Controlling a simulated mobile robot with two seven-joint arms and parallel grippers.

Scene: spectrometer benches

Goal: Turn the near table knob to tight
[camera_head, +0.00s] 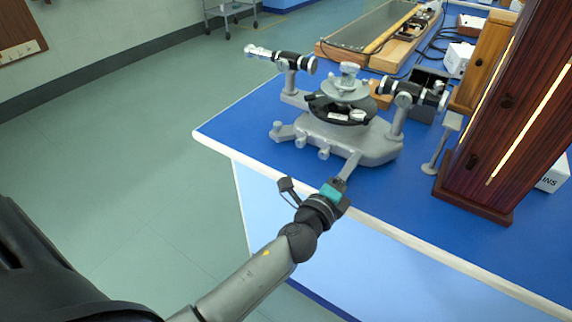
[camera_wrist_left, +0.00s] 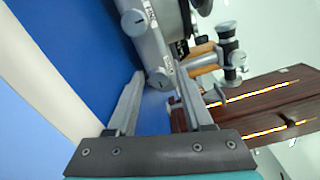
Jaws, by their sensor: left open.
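The grey spectrometer (camera_head: 340,138) stands on the blue bench. Several small light-grey knobs line the front of its base; the nearest in the head view is the right-hand one (camera_head: 323,154). My left gripper (camera_head: 351,166) reaches over the bench edge, low beside the front of the base, right of that knob. In the left wrist view my left gripper (camera_wrist_left: 158,72) is open, and a round slotted knob (camera_wrist_left: 160,78) shows between its fingertips. A second knob (camera_wrist_left: 132,22) lies farther off. I cannot tell whether the fingers touch the knob. My right gripper is not in view.
The blue bench top (camera_head: 235,125) has a white edge just below my left wrist. A dark wooden cabinet (camera_head: 495,120) stands to the right, with a small grey stand (camera_head: 441,145) beside it. The bench is clear left of the spectrometer.

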